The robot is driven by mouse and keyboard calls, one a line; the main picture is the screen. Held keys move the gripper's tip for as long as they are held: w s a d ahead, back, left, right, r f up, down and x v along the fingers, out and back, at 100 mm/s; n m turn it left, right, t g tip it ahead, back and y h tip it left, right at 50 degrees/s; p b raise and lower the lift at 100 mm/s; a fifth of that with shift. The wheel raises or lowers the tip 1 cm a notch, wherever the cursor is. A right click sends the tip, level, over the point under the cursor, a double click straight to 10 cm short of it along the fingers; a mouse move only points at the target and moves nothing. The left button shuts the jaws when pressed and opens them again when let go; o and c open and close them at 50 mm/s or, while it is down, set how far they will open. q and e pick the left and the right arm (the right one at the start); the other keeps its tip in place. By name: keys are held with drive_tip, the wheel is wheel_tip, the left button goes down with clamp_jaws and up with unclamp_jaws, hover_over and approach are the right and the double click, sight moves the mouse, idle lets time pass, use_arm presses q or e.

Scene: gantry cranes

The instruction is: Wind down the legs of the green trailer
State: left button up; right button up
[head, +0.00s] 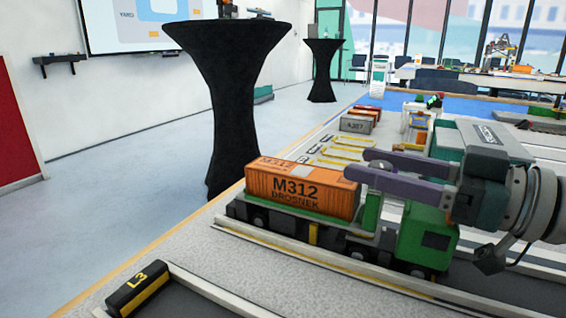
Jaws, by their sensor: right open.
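The green trailer (283,211) stands in the middle of the head view, with an orange container (303,191) marked M312 on its bed. A green truck cab (428,238) is at its right end; I cannot tell whether the two are coupled. A yellow upright piece (313,234) shows on the trailer's near side; I cannot tell whether it is a leg. No crank is clearly visible. My right gripper (361,164) reaches in from the right, open, its purple fingers pointing left by the container's right end. I see nothing between the fingers. My left gripper is out of view.
A black block marked L3 (138,289) lies at the front left, by a pale lane kerb (225,298). A grey container (356,124) stands farther back on the model yard. A black-draped table (230,100) stands beyond the yard's left edge.

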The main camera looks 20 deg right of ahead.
clamp_jaws()
idle(0.5)
